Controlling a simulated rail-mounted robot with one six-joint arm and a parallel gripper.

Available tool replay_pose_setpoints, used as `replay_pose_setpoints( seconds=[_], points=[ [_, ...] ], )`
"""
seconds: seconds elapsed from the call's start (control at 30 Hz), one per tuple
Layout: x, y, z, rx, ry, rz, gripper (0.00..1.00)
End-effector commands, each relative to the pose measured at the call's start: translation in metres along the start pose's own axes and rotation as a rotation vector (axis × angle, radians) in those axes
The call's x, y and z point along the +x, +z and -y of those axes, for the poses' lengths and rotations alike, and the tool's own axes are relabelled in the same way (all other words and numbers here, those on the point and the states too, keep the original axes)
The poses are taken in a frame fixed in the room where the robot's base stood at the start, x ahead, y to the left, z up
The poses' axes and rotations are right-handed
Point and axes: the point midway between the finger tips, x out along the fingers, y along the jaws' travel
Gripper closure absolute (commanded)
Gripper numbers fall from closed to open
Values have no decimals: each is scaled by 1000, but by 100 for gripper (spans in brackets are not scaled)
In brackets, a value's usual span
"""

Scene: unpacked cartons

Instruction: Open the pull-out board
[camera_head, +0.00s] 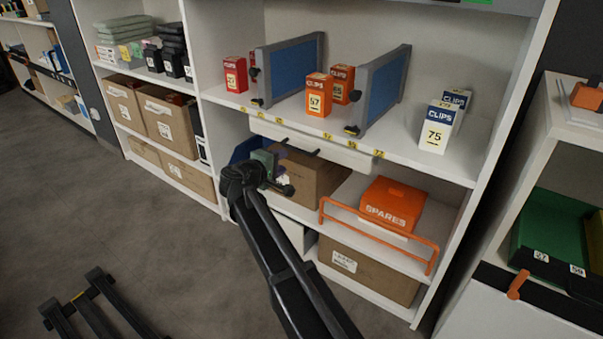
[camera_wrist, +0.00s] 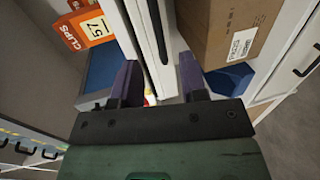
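The pull-out board (camera_head: 340,153) is a white slab under the shelf that holds the orange and blue-white clips boxes. Dark handle parts show along its front, partly hidden by my gripper. My gripper (camera_head: 280,158) is just in front of and below the left part of the board. In the wrist view the two purple fingers of my gripper (camera_wrist: 160,78) are spread apart. The white board (camera_wrist: 137,25) with its dark handle strip (camera_wrist: 157,28) runs up between them in the picture. Whether a finger touches the board or handle, I cannot tell.
A brown carton (camera_head: 312,180) and blue bin (camera_head: 247,148) stand below the board. An orange rail (camera_head: 380,235) crosses in front of the SPARES box (camera_head: 392,203). Blue-faced dividers (camera_head: 385,92) and a clips box (camera_head: 319,96) stand above. Grey floor (camera_head: 150,240) is open in front.

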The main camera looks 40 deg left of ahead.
Motion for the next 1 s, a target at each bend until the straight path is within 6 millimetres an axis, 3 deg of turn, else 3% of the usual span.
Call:
replay_pose_setpoints(
  seconds=[0.17, 0.5, 0.63, 0.97, 1.0],
  points=[
    [5, 0, -4, -3, 6, -1, 60],
    [79, 1, -2, -1, 4, 3, 60],
    [100, 1, -3, -2, 4, 2, 60],
    [108, 3, -5, -1, 4, 1, 60],
    [108, 3, -5, -1, 4, 1, 65]
  ],
)
